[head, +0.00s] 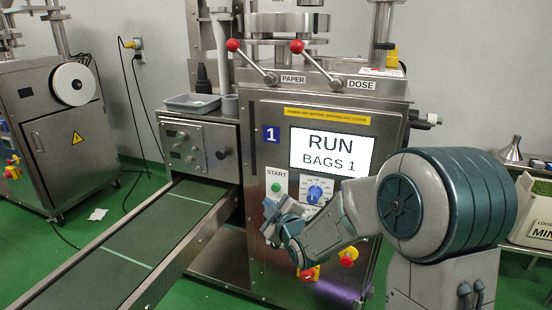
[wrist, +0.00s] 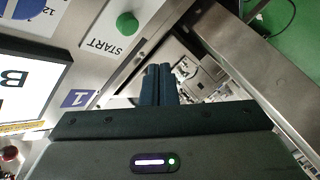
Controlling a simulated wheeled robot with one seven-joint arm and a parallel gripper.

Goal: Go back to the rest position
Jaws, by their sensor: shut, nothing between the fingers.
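My gripper (head: 271,212) is in front of the machine's control panel in the head view, just below the green START button (head: 277,186). In the wrist view my gripper's two dark fingers (wrist: 158,74) are together with nothing between them. The START button (wrist: 127,23) shows to the upper left of the fingers there. The machine's screen (head: 332,151) reads RUN, BAGS 1. My arm reaches in from the right and hides part of the lower panel.
A blue dial (head: 315,193) and a red-and-yellow button (head: 309,273) are close to my gripper. A conveyor (head: 130,240) runs out at the left. A grey tray (head: 191,102) sits on the side unit. A tray of green material (head: 541,187) stands at the far right.

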